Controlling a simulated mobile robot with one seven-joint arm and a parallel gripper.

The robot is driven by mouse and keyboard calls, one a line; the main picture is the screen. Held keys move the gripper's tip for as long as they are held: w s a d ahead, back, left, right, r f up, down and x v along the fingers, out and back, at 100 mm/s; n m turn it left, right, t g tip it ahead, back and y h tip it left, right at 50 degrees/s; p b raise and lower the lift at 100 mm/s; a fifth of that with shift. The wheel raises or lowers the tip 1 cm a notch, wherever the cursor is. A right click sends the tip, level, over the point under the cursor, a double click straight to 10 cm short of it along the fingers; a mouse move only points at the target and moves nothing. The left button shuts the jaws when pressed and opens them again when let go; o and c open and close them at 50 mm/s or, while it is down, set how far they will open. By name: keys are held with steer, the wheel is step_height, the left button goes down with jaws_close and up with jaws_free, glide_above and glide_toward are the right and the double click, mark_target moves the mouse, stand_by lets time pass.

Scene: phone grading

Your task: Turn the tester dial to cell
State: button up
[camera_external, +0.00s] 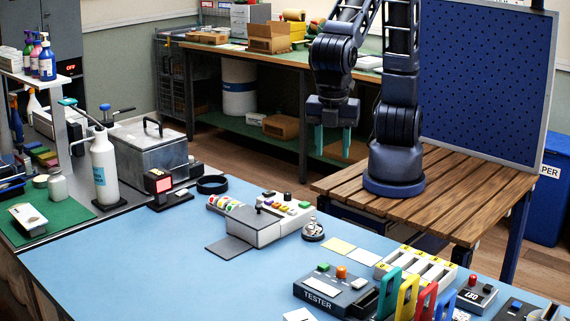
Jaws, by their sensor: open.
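The tester (323,301) is a dark box with a white "TESTER" label on its front, on the blue bench top at the lower right. On its top are an orange knob (341,271), a green button (322,266) and a white piece (359,284). I cannot tell which of these is the dial, and no "cell" mark can be read. My gripper (333,142) points down with its two teal fingers apart and empty. It hangs in the air well above and behind the tester, touching nothing.
Green, yellow and red upright handles (407,297) stand close right of the tester. A cream slotted rack (416,268) is behind them. A grey keyed machine (262,221) and a small metal bell-like item (313,230) stand behind left. The blue bench (190,270) is clear left of the tester.

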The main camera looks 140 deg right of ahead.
steer(key=w+a+f+n+g+h, duration=0.1)
steer(key=w+a+f+n, duration=0.1)
steer(key=w+a+f, duration=0.4)
steer(key=n+g+h, duration=0.1)
steer(key=h, duration=0.1)
glide_toward(341, 268)
steer(key=x, duration=0.8)
steer(key=shift+s+d+f, duration=0.1)
steer(key=shift+f, duration=0.15)
jaws_close()
